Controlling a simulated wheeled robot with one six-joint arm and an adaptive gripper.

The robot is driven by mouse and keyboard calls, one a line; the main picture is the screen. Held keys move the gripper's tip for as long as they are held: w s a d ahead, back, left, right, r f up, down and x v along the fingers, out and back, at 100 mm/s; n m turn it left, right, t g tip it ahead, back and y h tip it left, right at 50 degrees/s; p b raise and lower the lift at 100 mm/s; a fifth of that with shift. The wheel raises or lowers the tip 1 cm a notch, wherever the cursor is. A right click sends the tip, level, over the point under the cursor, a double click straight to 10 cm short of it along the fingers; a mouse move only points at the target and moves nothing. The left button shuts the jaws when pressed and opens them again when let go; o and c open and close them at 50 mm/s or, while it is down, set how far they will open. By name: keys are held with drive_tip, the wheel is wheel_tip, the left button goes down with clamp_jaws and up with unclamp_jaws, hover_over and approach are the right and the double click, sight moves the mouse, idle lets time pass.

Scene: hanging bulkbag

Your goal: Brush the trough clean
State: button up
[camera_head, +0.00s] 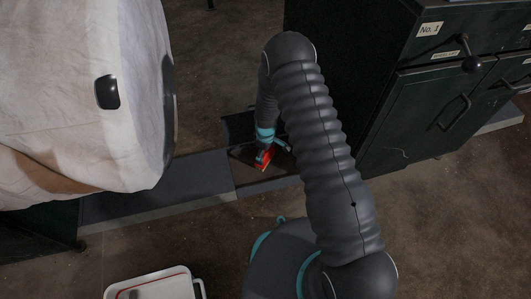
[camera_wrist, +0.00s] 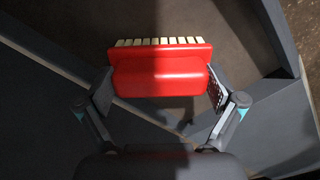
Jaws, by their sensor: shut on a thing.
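A red brush (camera_wrist: 160,78) with a row of pale bristles is held between the two fingers of my gripper (camera_wrist: 159,90) in the wrist view. The fingers press on its two ends, and the bristles point to the top of the picture. The brush also shows in the head view (camera_head: 265,159), small, below my teal-banded gripper. The trough (camera_wrist: 287,35) has grey walls and a dark brown floor; the brush is over or in it. I cannot tell whether the bristles touch the floor. In the head view my arm hides part of the trough (camera_head: 238,122).
A large pale fabric bag (camera_head: 75,90) hangs at the left. A dark green cabinet (camera_head: 400,130) with handles stands at the right. A white tray (camera_head: 150,284) with a red line is at the bottom. A grey ledge (camera_head: 165,188) runs left from the trough. Brown floor shows between.

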drive_tip(key=shift+s+a+r, duration=0.1)
drive_tip(key=shift+a+r, duration=0.1)
drive_tip(key=shift+a, duration=0.1)
wheel_tip(320, 180, up, 3)
drive_tip(key=shift+d+f+p, duration=0.1)
drive_tip(key=shift+f+p, duration=0.05)
drive_tip(key=shift+p, duration=0.45)
drive_tip(key=shift+r+p, duration=1.2)
drive_tip(key=shift+r, duration=1.35)
